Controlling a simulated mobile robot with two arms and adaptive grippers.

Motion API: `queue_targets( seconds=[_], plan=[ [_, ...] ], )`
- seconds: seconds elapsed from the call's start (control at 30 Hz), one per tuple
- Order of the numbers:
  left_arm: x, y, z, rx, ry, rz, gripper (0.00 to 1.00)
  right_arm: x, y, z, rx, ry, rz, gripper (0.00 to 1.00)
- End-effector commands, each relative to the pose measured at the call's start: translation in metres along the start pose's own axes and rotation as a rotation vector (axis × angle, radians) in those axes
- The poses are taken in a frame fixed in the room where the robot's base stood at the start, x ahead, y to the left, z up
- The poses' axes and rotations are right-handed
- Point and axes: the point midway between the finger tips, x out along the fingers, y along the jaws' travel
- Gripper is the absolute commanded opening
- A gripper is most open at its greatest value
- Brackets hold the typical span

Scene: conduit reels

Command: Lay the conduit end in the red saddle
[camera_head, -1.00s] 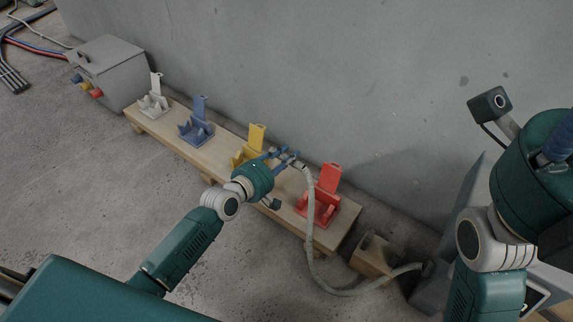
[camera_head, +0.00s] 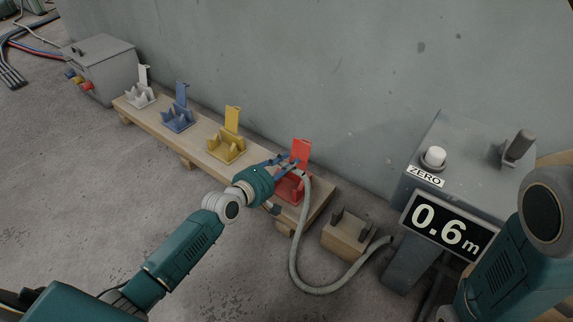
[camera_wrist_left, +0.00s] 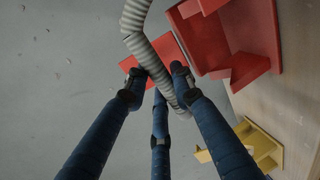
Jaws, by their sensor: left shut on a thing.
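The grey ribbed conduit (camera_head: 299,250) loops down from my left gripper (camera_head: 287,164) and runs to the grey machine at the right. The left gripper is shut on the conduit near its end, at the red saddle (camera_head: 302,153), whose base it partly hides in the head view. In the left wrist view the blue fingers (camera_wrist_left: 157,82) close around the conduit (camera_wrist_left: 155,62). The red saddle (camera_wrist_left: 232,38) lies right of the conduit there, its upright plate behind the fingers. I cannot tell whether the conduit touches the saddle. My right gripper is out of view.
Yellow (camera_head: 226,147), blue (camera_head: 178,115) and white (camera_head: 140,94) saddles stand along the wooden bench (camera_head: 187,146). A wooden block (camera_head: 348,238) with a dark cradle sits past its right end. The grey machine (camera_head: 457,160) reads 0.6 m. A grey box (camera_head: 103,68) stands far left.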

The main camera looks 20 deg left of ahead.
Motion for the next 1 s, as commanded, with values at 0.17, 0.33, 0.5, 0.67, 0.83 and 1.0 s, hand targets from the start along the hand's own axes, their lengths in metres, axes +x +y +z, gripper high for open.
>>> queue_targets(
  seconds=[0.17, 0.33, 0.5, 0.67, 0.83, 1.0],
  plan=[
    [0.007, -0.027, 0.000, 0.002, 0.000, 0.000, 0.02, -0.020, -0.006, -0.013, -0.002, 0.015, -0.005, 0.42],
    [0.011, -0.043, 0.000, 0.001, 0.000, 0.000, 0.02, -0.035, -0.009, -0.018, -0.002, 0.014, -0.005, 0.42],
    [0.014, -0.053, 0.001, 0.001, -0.001, 0.000, 0.02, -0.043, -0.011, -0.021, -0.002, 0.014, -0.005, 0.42],
    [0.015, -0.058, 0.001, 0.000, -0.001, 0.000, 0.02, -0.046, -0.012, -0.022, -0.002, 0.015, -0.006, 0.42],
    [0.016, -0.058, 0.001, 0.000, 0.000, 0.000, 0.02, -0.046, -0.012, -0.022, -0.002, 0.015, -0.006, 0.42],
    [0.015, -0.058, 0.000, 0.001, 0.000, 0.000, 0.02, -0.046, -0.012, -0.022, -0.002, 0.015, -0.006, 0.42]
  ],
)
